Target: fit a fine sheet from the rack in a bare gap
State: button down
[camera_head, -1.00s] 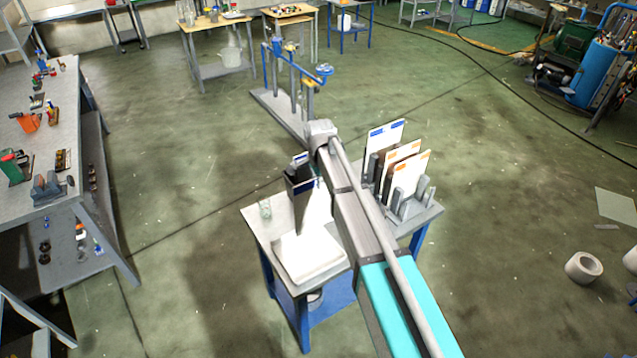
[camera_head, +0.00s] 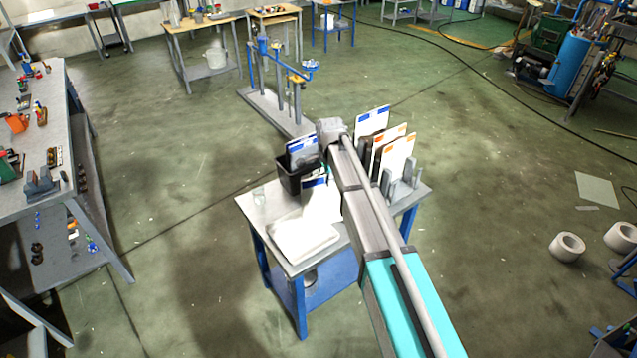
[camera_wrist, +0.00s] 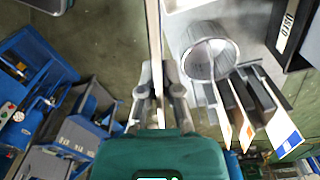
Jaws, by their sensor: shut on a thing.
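My gripper (camera_wrist: 160,80) is shut on a thin pale sheet (camera_wrist: 153,40), seen edge-on in the wrist view. It runs away from the fingers with floor to its left and the tabletop to its right. In the head view my arm hides most of the gripper and its grip. The grey rack (camera_head: 403,197) stands at the right of the small table, holding upright white sheets, one with a blue label (camera_head: 372,121) and others with orange labels (camera_head: 397,155). They also show in the wrist view (camera_wrist: 247,135). Whether a slot is bare is unclear.
A dark box (camera_head: 291,181) shows left of my arm, with a blue-labelled sheet (camera_head: 302,149) above it. A grey cup (camera_wrist: 210,52) stands beside the rack in the wrist view.

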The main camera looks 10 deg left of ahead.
jog(key=w+d+f+m+b, duration=0.2)
jog(key=d+m, duration=0.1)
jog(key=d, duration=0.4)
jog(key=shift+w+f, duration=0.25)
jog(key=shift+w, duration=0.15)
